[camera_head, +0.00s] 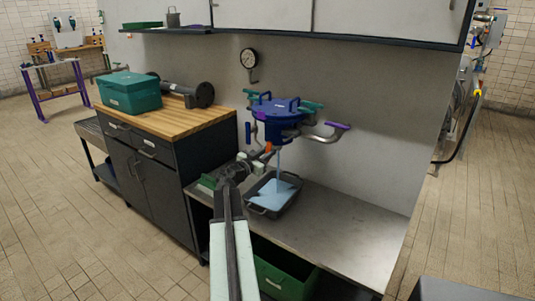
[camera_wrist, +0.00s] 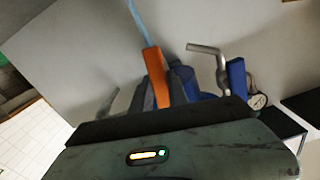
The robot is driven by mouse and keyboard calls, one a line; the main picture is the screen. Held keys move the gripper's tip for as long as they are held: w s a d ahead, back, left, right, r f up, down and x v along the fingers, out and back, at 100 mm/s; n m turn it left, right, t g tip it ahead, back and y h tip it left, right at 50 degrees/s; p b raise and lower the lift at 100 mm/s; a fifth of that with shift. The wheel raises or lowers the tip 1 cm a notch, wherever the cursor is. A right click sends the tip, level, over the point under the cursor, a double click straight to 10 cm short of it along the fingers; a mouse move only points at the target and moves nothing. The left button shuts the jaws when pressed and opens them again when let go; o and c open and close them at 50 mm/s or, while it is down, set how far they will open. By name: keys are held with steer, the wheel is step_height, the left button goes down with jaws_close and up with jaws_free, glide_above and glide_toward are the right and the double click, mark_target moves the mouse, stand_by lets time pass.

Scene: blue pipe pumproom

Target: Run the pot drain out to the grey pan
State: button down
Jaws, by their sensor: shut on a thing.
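The blue pot (camera_head: 277,120) is mounted on the wall above the bench, with a lid, teal handles and a purple-ended pipe. A pale blue stream (camera_head: 279,163) falls from its underside into the grey pan (camera_head: 262,212). Pale blue liquid lies in the pan. My gripper (camera_head: 262,156) reaches up beside the stream and is shut on a small orange handle (camera_head: 268,147) under the pot. The wrist view shows the orange handle (camera_wrist: 156,62) between the dark fingers, with the stream (camera_wrist: 138,20) beyond it. The outlet itself is mostly hidden.
The metal bench (camera_head: 330,225) is clear to the right of the pan. A green bin (camera_head: 285,278) sits beneath it. A wooden-topped cabinet (camera_head: 165,130) on the left bears a teal box (camera_head: 130,92) and a dark flanged pipe. A gauge (camera_head: 249,58) is on the wall.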

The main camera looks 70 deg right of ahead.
steer(key=shift+n, duration=1.1)
steer(key=c, duration=1.6)
jaws_free()
steer(key=shift+o, duration=0.2)
steer(key=v, duration=0.8)
steer(key=shift+w, duration=0.1)
